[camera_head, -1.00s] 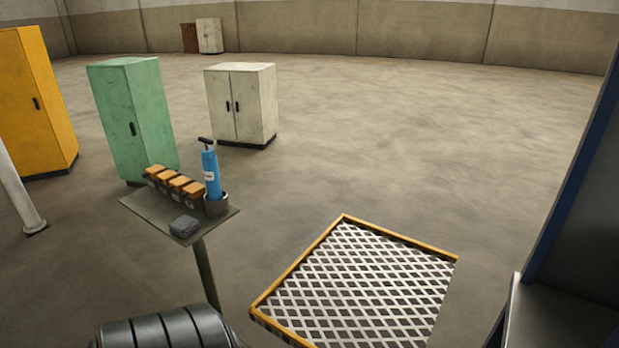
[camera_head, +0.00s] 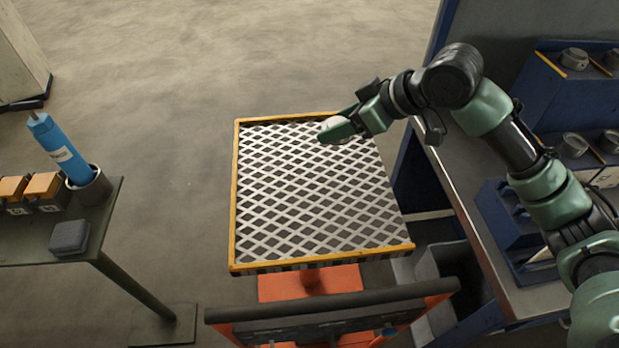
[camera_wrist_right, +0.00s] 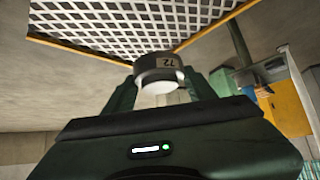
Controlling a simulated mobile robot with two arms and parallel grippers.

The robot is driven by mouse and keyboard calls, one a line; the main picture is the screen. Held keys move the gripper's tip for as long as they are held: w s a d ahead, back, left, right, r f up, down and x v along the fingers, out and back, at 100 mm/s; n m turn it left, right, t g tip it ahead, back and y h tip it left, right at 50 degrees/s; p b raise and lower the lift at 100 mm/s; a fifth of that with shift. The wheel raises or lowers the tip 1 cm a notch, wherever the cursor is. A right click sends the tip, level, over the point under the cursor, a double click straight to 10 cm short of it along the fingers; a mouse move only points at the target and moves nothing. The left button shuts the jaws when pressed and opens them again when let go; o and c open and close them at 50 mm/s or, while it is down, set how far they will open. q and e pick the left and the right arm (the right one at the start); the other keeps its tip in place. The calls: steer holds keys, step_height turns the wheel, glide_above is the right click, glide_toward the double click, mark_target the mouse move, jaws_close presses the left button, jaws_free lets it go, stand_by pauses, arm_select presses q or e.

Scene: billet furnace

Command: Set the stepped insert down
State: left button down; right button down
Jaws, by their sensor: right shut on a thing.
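My right gripper (camera_head: 338,132) is over the far right part of the mesh top with the yellow rim (camera_head: 236,190). In the right wrist view the right gripper (camera_wrist_right: 160,88) is shut on a grey, round stepped insert (camera_wrist_right: 158,64) marked 72. The insert has a wide band and a narrower, paler end. The mesh (camera_wrist_right: 130,22) lies beyond it in that view. In the head view the insert is mostly hidden by the fingers. I cannot tell how far it is from the mesh. My left gripper is not in view.
The mesh top stands on an orange base (camera_head: 310,283) and looks empty. A blue bench (camera_head: 470,190) with round grey parts (camera_head: 575,145) in racks is at the right. A small table (camera_head: 50,250) with a blue pump (camera_head: 60,148) and orange-topped blocks is at the left.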

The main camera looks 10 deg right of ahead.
steer(key=shift+w+d, duration=0.2)
steer(key=shift+w, duration=0.15)
step_height(320, 180, down, 14)
steer(key=shift+a+f+p, duration=0.1)
steer(key=shift+p, duration=0.75)
step_height(320, 180, down, 5)
steer(key=shift+f+p, duration=0.1)
steer(key=shift+p, duration=0.25)
steer(key=shift+w+f, duration=0.1)
steer(key=shift+f, duration=0.2)
steer(key=c, duration=0.5)
jaws_free()
